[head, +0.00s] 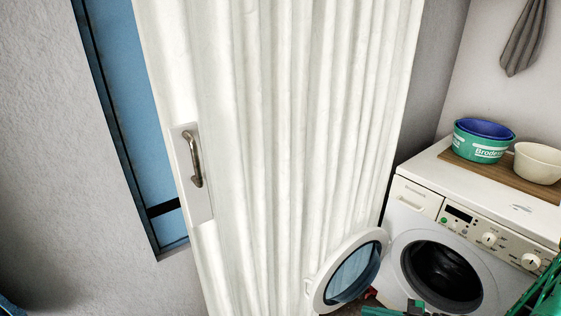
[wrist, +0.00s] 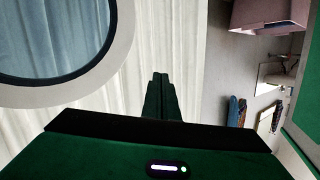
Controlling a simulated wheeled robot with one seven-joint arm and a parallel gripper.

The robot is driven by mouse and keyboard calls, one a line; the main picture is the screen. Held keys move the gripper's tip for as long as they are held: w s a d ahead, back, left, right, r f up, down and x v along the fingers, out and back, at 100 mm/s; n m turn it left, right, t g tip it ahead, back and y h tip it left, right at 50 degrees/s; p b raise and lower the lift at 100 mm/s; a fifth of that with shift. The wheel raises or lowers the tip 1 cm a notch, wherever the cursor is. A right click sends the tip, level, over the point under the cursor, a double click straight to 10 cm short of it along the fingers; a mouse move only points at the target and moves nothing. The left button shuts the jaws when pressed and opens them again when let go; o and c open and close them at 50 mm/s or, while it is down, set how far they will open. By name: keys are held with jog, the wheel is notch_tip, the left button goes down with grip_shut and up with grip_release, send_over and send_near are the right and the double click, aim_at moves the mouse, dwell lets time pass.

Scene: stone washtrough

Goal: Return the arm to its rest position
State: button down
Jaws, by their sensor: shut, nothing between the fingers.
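My gripper (wrist: 160,78) is shut and empty in the wrist view, its dark green fingers pressed together in front of the white curtain. The washing machine's round door (wrist: 112,45) is at the upper left of that view, apart from the fingers in the picture. In the head view, green parts of my arm show at the bottom right, in front of the washing machine (head: 412,212). The gripper's fingers cannot be made out there.
The machine's door (head: 313,290) stands wide open beside its dark drum opening. A white pleated curtain (head: 290,130) with a metal handle (head: 194,160) fills the middle. A green tub (head: 478,148) and a cream bowl (head: 538,165) stand on a wooden board atop the machine.

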jog(key=s+d+r+m+g+h, duration=0.35)
jog(key=d+r+h, duration=0.2)
jog(key=r, duration=0.35)
jog(key=s+d+r+m+g+h, duration=0.2)
jog(key=s+d+r+g+h, duration=0.3)
jog(key=r, duration=0.5)
jog(key=s+d+r+m+t+h, duration=0.1)
jog(key=s+r+m, duration=0.4)
jog(key=r, duration=0.4)
jog(key=s+d+r+m+t+h, duration=0.1)
jog(key=s+r+m+h, duration=0.1)
jog(key=s+r+m, duration=0.4)
notch_tip(320, 180, up, 3)
jog(key=shift+f+m, duration=0.15)
jog(key=shift+m, duration=0.3)
jog(key=shift+h, duration=0.25)
jog(key=shift+w+d+f, duration=0.15)
jog(key=shift+w+f, duration=0.15)
jog(key=shift+w, duration=0.35)
